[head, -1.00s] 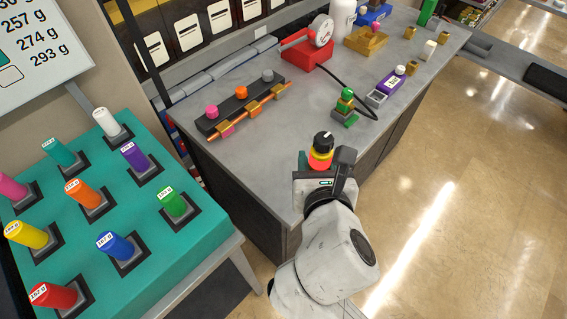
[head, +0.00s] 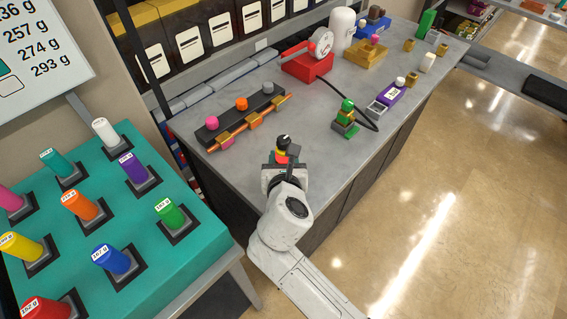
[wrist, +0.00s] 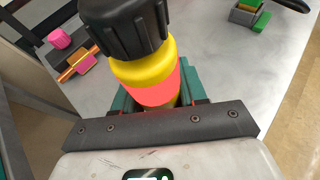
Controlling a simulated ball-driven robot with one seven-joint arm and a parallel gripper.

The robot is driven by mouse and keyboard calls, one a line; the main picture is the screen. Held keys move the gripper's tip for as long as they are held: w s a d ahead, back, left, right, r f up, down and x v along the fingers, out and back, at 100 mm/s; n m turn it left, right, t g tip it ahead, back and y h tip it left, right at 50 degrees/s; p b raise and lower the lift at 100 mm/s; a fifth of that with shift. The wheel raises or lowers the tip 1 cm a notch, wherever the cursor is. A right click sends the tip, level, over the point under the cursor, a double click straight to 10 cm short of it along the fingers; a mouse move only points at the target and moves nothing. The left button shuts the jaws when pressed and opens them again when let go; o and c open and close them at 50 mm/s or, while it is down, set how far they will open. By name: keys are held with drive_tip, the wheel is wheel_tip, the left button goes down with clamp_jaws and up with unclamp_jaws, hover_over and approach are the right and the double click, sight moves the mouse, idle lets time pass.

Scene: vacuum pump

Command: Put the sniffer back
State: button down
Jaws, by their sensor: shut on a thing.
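My gripper (head: 284,160) is over the near part of the grey bench, left of its front edge, in the head view. It is shut on a black-topped yellow and red piece (head: 283,150), which I take to be the sniffer. In the wrist view, the piece (wrist: 143,72) stands up between the teal jaws, black ridged cap on top, yellow body and red band below. Its lower end is hidden by my gripper. I cannot tell which place on the bench belongs to it.
The grey bench (head: 318,110) holds a black rack (head: 240,118) with coloured knobs, a green stacked piece (head: 346,115) near a black hose, a red gauge unit (head: 307,67), a purple device (head: 391,92) and a gold block (head: 365,52). A teal table (head: 120,220) with coloured cylinders stands left.

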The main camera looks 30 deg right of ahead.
drive_tip(key=shift+f, duration=0.75)
drive_tip(key=shift+f, duration=0.1)
drive_tip(key=c, duration=0.6)
unclamp_jaws()
drive_tip(key=shift+f, duration=0.1)
drive_tip(key=shift+s+a+r, duration=0.1)
drive_tip(key=shift+s+r, duration=0.1)
drive_tip(key=v, duration=1.1)
drive_tip(key=shift+s+a+r, duration=0.15)
drive_tip(key=shift+s+a, duration=0.05)
